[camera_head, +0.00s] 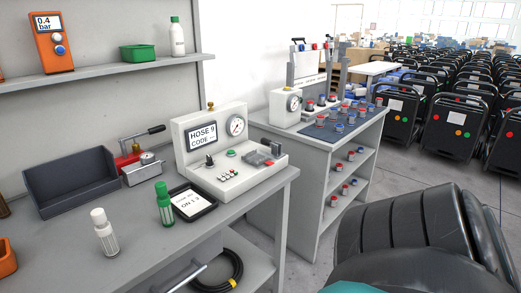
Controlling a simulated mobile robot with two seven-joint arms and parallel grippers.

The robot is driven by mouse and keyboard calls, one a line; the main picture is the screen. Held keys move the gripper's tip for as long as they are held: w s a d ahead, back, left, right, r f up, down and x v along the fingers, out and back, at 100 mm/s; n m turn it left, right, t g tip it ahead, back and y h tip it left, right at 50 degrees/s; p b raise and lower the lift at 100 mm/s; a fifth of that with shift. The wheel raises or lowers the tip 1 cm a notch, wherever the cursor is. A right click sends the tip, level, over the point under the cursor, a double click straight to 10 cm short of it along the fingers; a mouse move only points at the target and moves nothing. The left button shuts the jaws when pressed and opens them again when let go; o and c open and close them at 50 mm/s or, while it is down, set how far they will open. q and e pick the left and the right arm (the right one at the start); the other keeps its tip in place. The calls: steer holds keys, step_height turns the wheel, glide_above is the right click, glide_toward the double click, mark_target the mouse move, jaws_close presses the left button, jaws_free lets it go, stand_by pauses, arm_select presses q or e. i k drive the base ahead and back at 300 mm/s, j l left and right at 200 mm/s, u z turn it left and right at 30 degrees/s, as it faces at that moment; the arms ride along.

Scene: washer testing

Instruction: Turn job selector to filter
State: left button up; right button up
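A white test console (250,181) stands on the grey bench. Its screen (203,136) reads "HOSE 9" with "CODE" below; the rest of that line is unclear. A small black knob (210,160) on the sloped panel looks like the job selector. Its markings are too small to read, so its setting cannot be told. A green button (231,153), several small red and dark buttons and a round gauge (236,125) are also on the console. Neither gripper is in view, and nothing touches the knob.
On the bench (138,229) are a black tablet (192,202), a green bottle (164,204), a white bottle (104,234), a grey bin (72,184) and a red hand pump (129,164). A second bench (312,148) stands right. A dark rounded shape fills the lower right.

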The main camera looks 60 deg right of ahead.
mark_target(209, 163)
steer(key=z, duration=1.65)
